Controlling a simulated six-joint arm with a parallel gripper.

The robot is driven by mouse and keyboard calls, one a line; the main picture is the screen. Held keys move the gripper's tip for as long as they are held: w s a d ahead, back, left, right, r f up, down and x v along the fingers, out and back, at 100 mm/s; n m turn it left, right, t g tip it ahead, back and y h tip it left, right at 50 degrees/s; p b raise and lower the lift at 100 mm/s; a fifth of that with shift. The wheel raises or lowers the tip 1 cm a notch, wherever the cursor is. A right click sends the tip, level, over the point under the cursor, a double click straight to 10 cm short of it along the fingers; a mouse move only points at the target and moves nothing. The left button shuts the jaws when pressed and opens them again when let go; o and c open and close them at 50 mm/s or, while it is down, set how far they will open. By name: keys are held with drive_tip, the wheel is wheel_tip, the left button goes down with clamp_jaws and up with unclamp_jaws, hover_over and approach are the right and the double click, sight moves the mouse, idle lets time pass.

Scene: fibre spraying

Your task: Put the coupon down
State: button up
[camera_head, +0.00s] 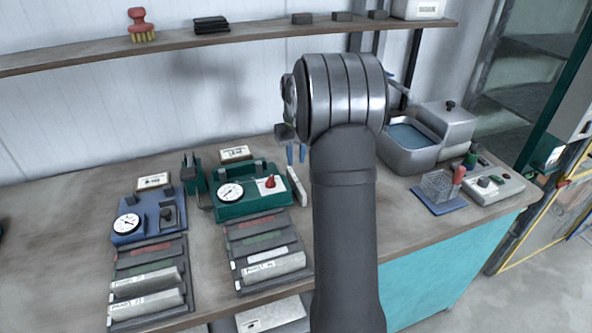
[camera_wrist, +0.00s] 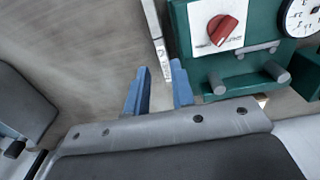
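My gripper (camera_head: 297,153) has two blue fingers pointing down above the table, at the right end of the green gauge device (camera_head: 250,192). In the wrist view, my gripper (camera_wrist: 160,66) is open, with a gap between the fingers. A thin, pale strip with small markings, possibly the coupon (camera_wrist: 157,38), runs into view between the fingertips beside the green device (camera_wrist: 228,62). It does not visibly touch either finger. In the head view, the pale strip (camera_head: 297,186) is below the fingers, next to the green device. Whether it stands on edge is hard to tell.
Two dark racks (camera_head: 240,240) (camera_head: 150,252) hold pale labelled slabs at the front. A blue gauge device (camera_head: 135,224) stands at the left. A grey water basin (camera_head: 412,160) and a wire cage on a blue pad (camera_head: 440,208) are at the right. A shelf (camera_head: 230,38) crosses above.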

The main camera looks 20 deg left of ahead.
drive_tip(key=shift+o, duration=0.4)
drive_tip(key=shift+r, duration=0.9)
wheel_tip(320, 180, up, 6)
drive_tip(key=f, duration=0.1)
hover_over(296, 180)
wheel_tip(296, 180, down, 12)
drive_tip(key=shift+w+d+r, duration=0.15)
drive_tip(key=shift+r, duration=0.05)
drive_tip(key=f, duration=0.5)
drive_tip(key=shift+a, duration=0.2)
clamp_jaws()
